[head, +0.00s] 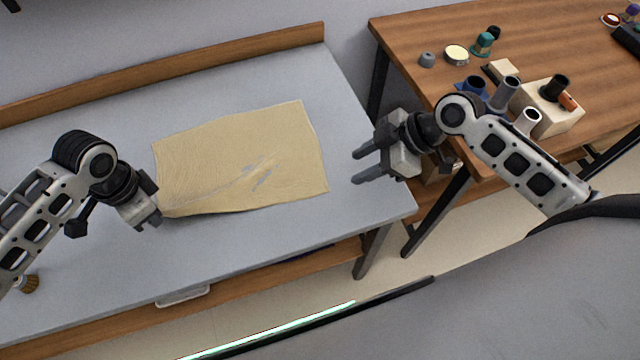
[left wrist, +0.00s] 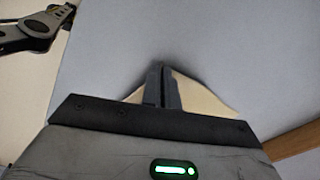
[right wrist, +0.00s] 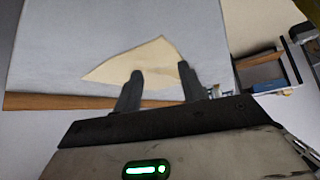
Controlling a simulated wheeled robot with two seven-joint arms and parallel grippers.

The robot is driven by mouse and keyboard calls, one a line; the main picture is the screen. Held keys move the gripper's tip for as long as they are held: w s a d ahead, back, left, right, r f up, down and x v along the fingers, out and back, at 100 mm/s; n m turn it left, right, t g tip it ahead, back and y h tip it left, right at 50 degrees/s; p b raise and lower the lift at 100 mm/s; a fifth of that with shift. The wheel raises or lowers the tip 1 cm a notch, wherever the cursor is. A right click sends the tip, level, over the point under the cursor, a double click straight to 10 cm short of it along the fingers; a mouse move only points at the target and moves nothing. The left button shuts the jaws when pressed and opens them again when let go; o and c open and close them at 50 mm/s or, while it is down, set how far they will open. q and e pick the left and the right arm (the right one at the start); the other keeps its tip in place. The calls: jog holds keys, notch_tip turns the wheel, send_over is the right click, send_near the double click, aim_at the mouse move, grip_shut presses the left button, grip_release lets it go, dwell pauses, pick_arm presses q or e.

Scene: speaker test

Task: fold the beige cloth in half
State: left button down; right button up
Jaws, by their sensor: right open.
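The beige cloth (head: 235,140) lies spread on the grey-topped table (head: 290,230), with diagonal wrinkles and small grey patches near its middle. My left gripper (head: 154,221) is at the cloth's near left corner. In the left wrist view its fingers (left wrist: 163,86) are together, with cloth (left wrist: 205,98) showing on both sides of them, so it appears shut on that corner. My right gripper (head: 357,167) is open and empty, right of the cloth and apart from it. In the right wrist view the cloth (right wrist: 150,62) shows beyond the parted fingers (right wrist: 162,78).
A wooden ledge (head: 180,65) runs along the table's back edge. A brown wooden table (head: 420,30) at the right holds cups, a beige block (head: 560,118) and small containers. A small brown object (head: 27,284) sits at the lower left.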

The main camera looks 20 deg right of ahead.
aim_at(319, 188)
jog(key=shift+x, duration=4.85)
jog(key=shift+f, duration=0.1)
jog(key=shift+s+f, duration=0.1)
jog(key=shift+f, duration=0.05)
grip_shut()
jog(key=shift+r, duration=2.65)
